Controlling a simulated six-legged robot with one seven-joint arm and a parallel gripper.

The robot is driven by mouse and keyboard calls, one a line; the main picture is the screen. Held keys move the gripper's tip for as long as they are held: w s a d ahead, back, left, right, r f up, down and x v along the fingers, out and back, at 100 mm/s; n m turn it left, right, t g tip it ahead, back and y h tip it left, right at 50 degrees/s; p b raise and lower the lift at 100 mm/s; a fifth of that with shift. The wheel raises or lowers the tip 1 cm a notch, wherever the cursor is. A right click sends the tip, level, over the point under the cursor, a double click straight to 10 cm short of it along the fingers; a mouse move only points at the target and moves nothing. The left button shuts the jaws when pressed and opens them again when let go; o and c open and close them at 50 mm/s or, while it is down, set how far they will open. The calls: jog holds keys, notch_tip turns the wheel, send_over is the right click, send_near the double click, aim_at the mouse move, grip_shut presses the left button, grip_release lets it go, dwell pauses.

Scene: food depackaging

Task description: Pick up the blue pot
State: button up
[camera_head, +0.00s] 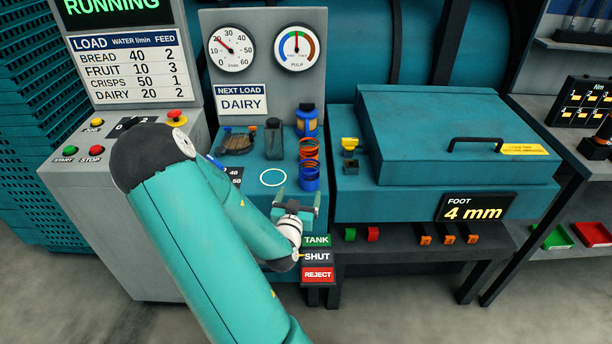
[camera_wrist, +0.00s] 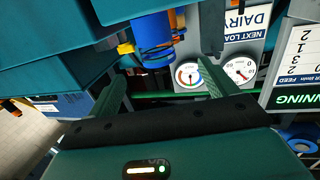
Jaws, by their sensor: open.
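The blue pot (camera_head: 310,183) stands on the teal bench, with orange rings showing above it in the head view. In the wrist view, which is turned upside down, a blue ringed cylinder (camera_wrist: 153,35) that looks like the pot lies ahead, between the lines of my fingers. My gripper (camera_head: 296,202) is open and empty, in front of the pot and slightly left of it in the head view. Both fingers of my gripper (camera_wrist: 160,85) show in the wrist view with a wide empty gap. The distance to the pot is hard to judge.
A blue-and-yellow jar (camera_head: 307,122) stands behind the pot, and a dark grey container (camera_head: 273,138) is left of it. A pale ring (camera_head: 272,177) marks the bench at left. A small yellow-topped part (camera_head: 350,145) and a teal lidded box (camera_head: 440,130) are at right.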

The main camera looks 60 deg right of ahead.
send_near(311, 165)
jog(key=shift+w+d+f, duration=0.35)
jog(key=shift+w+d, duration=0.05)
jog(key=shift+d, duration=0.1)
jog(key=shift+s+r+x, duration=0.1)
jog(key=shift+r+x, duration=0.05)
jog(key=shift+x, duration=1.35)
jog(key=shift+s+r+x, duration=0.1)
jog(key=shift+r+x, duration=0.05)
jog(key=shift+x, duration=1.4)
jog(key=c, duration=1.1)
